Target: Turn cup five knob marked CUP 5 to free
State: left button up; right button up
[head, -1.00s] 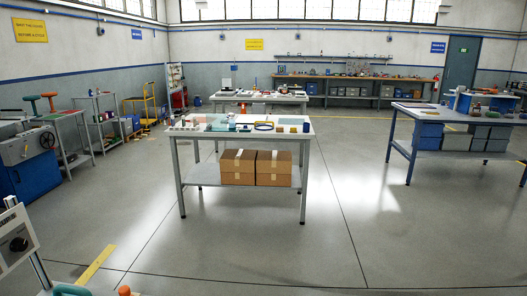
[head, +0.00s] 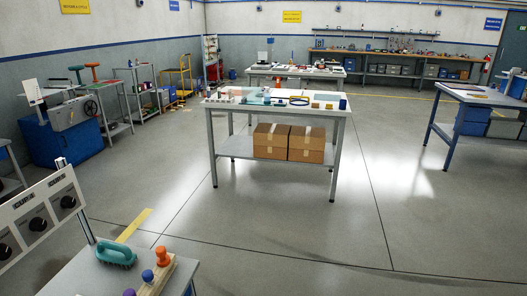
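A pale panel (head: 25,205) with several black round knobs stands tilted at the lower left edge of the head view, partly cut off. Three knobs show: an upper right knob (head: 68,201), a middle knob (head: 38,224) and a lower left knob (head: 5,250). Dark labels sit above the knobs, but they are too small to read, so I cannot tell which one is CUP 5 or how it is set. Neither of my grippers is in view.
A grey table (head: 180,275) by the panel holds a green-handled brush (head: 117,252) and a wooden block (head: 157,278) with coloured knobs. A workbench (head: 270,110) with cardboard boxes (head: 288,142) below stands mid-room. A blue machine (head: 62,140) stands at left. The central floor is clear.

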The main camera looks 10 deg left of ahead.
aim_at(68, 202)
jog(key=u, duration=2)
jog(key=i+l+u, duration=0.15)
jog(key=l, duration=0.5)
jog(key=l+u, duration=0.15)
jog(key=l, duration=0.5)
jog(key=i, duration=0.05)
